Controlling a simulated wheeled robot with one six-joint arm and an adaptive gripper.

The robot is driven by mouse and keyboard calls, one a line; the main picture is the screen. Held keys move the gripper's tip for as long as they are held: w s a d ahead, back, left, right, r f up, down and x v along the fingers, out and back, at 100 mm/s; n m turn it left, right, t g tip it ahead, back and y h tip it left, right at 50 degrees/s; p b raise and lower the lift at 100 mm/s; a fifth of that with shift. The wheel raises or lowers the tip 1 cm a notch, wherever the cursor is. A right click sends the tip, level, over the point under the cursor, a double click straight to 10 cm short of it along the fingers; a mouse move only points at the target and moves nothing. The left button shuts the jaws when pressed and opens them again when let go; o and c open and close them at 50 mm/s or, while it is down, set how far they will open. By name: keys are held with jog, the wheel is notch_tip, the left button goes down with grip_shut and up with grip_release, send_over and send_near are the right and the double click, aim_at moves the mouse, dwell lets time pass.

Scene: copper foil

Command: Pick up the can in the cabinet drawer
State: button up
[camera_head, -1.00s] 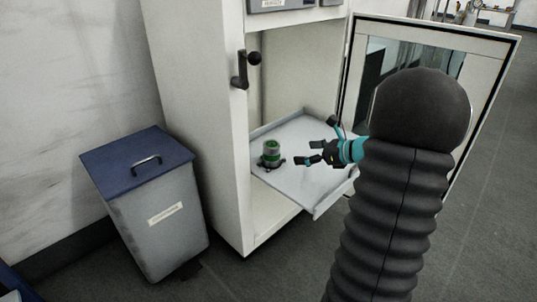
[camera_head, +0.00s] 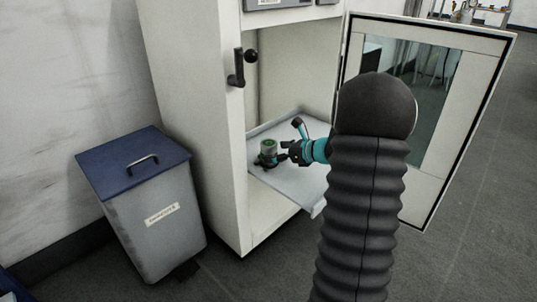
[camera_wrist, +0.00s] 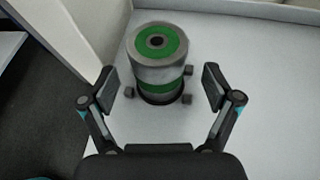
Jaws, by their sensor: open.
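The can (camera_head: 268,146) is a grey metal cylinder with green bands, standing upright on the pulled-out white drawer (camera_head: 290,185) of the cabinet. In the wrist view the can (camera_wrist: 159,62) stands just ahead, with a green ring on its top and small dark feet around its base. My gripper (camera_wrist: 160,88) is open, with one finger on each side of the can's near part and gaps left between fingers and can. In the head view my gripper (camera_head: 283,142) reaches in from the right, close beside the can; one finger partly overlaps it.
The open cabinet door (camera_head: 430,190) with a glass pane stands right of the drawer, behind my arm. The cabinet side wall (camera_head: 200,120) is on the left. A grey bin with a blue lid (camera_head: 125,165) stands left of the cabinet. The drawer has a low rim.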

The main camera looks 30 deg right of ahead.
jog(key=x, duration=0.3)
jog(key=shift+a, duration=0.1)
jog(key=c, duration=1.4)
jog(key=shift+r, duration=0.1)
jog(key=shift+c, duration=0.2)
